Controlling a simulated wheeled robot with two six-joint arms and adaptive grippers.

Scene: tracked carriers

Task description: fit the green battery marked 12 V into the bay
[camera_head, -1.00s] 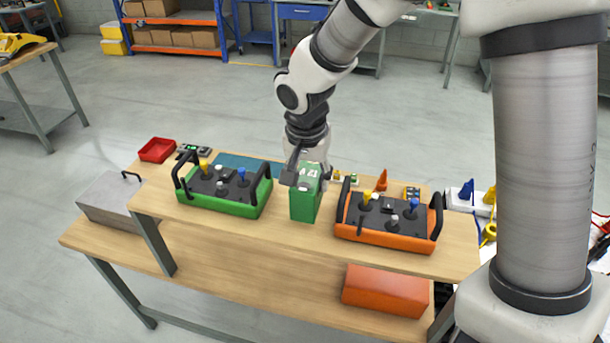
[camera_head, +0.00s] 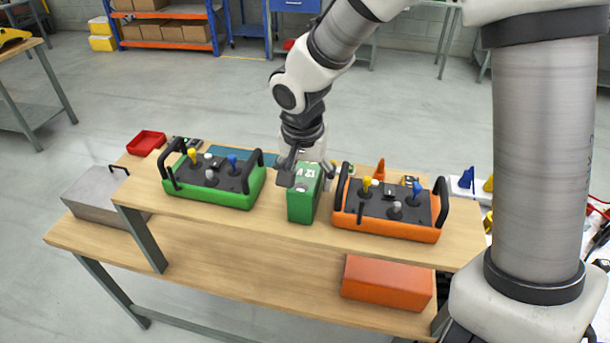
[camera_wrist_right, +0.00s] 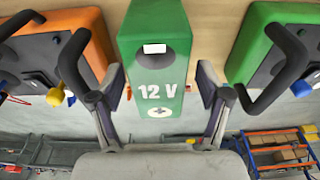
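The green battery (camera_head: 301,205) stands upright on the upper shelf of the bench, between two remote controllers. In the right wrist view the battery (camera_wrist_right: 155,65) shows a white "12 V" mark and a plus sign. My right gripper (camera_head: 308,174) reaches down over the battery from above. In the right wrist view its fingers (camera_wrist_right: 161,88) are open, one on each side of the battery; a gap shows on the right side, and the left finger is very near or touching. I cannot make out the bay. My left gripper is not in view.
A green controller (camera_head: 215,183) stands left of the battery and an orange controller (camera_head: 388,212) close on its right, both with black handles. A red tray (camera_head: 146,143) is at the back left. An orange box (camera_head: 388,283) and a grey case (camera_head: 98,195) are on the lower shelf.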

